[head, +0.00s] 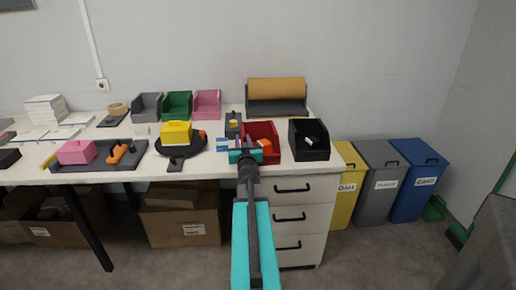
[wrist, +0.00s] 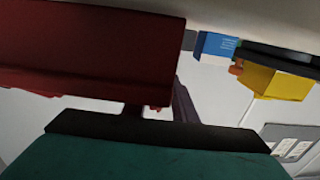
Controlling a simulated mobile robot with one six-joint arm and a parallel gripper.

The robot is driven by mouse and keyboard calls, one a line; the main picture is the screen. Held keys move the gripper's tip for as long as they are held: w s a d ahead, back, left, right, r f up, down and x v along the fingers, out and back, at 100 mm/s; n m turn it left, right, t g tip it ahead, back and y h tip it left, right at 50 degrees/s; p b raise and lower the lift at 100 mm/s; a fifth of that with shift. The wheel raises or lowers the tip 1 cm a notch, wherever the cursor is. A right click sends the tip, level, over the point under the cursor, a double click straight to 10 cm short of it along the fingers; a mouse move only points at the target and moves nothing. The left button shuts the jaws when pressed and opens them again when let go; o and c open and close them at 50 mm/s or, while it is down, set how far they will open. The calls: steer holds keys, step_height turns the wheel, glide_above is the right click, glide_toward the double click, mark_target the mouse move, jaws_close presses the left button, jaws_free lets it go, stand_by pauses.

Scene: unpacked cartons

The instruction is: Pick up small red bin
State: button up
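The small red bin (head: 262,129) stands on the white table, left of a black bin, with an orange item (head: 265,146) at its front. My gripper (head: 243,154), teal and dark, is at the red bin's front left corner and hides part of it. In the wrist view the red bin (wrist: 90,50) fills the upper left, close to the gripper. A dark finger (wrist: 184,104) shows beside its right edge. The other fingertip is not clear, so I cannot tell the opening or whether it touches the bin.
The black bin (head: 309,141) stands close on the right. A yellow box (head: 176,134) on a round black pan is to the left, with a small blue item (head: 222,142) between. Grey (head: 147,107), green (head: 177,105) and pink (head: 207,104) bins stand behind.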

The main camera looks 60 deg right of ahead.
mark_target(243, 134)
stand_by(0.3)
jaws_close()
steer(key=shift+r, duration=0.25)
steer(key=shift+r+p, duration=1.4)
steer(key=shift+r, duration=0.15)
steer(key=shift+s+a+r, duration=0.1)
steer(key=shift+s+r, duration=0.05)
steer(key=shift+r, duration=0.05)
steer(key=s+a+p, duration=0.1)
steer(key=s+p, duration=0.1)
steer(key=s+a+p, duration=0.2)
steer(key=p, duration=0.1)
steer(key=shift+r, duration=0.2)
